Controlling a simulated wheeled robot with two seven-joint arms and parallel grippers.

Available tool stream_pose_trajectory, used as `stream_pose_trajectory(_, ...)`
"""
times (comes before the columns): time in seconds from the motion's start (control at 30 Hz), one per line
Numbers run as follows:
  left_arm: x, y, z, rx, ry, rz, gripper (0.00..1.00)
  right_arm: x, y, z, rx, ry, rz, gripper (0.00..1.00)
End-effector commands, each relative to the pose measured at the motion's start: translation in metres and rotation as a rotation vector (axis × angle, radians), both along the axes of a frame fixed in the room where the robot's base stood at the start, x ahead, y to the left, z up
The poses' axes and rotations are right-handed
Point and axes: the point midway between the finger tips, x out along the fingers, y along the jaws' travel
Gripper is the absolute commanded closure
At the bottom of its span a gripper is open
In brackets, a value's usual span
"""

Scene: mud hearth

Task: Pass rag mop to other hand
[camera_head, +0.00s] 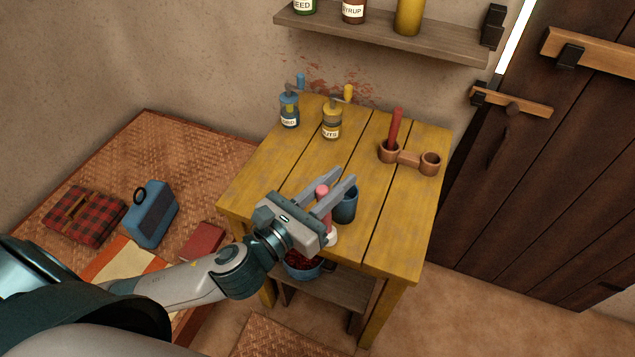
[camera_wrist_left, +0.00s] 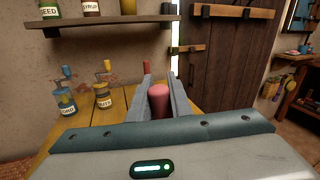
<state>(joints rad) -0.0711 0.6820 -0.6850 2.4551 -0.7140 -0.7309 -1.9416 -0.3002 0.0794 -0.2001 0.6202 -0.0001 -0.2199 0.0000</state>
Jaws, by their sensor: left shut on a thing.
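The rag mop (camera_head: 323,193) has a pink handle and a pale end (camera_head: 331,239) low by the table's front edge. My left gripper (camera_head: 344,176) is over the front of the yellow table (camera_head: 300,160) and shut on the mop's handle. In the left wrist view the rounded pink handle top (camera_wrist_left: 159,100) stands between the two grey fingers. The gripper hides part of the mop, and I cannot tell whether its lower end touches the table. My right gripper is in neither view.
A blue cup (camera_head: 347,208) stands right beside the mop. Two labelled grinders, blue (camera_head: 289,112) and yellow (camera_head: 332,122), stand at the back. A brown double-cup holder (camera_head: 409,159) with a red stick is at right. A blue bowl (camera_head: 302,268) sits on the lower shelf.

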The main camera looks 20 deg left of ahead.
Motion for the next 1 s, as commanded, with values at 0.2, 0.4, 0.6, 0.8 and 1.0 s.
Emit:
stream_pose_trajectory(0.2, 0.014, -0.024, 0.007, 0.003, -0.004, -0.146, 1.0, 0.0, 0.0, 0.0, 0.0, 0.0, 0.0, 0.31)
stream_pose_trajectory(0.4, 0.024, -0.043, 0.011, 0.003, -0.004, -0.262, 1.0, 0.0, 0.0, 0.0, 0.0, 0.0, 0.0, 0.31)
stream_pose_trajectory(0.6, 0.032, -0.061, 0.015, 0.002, -0.004, -0.368, 1.0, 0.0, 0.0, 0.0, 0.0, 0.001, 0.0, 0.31)
stream_pose_trajectory(0.8, 0.041, -0.077, 0.019, 0.003, -0.003, -0.466, 1.0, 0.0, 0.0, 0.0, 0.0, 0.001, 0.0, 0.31)
stream_pose_trajectory(1.0, 0.048, -0.092, 0.023, 0.003, -0.004, -0.557, 1.0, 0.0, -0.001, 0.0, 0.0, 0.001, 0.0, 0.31)
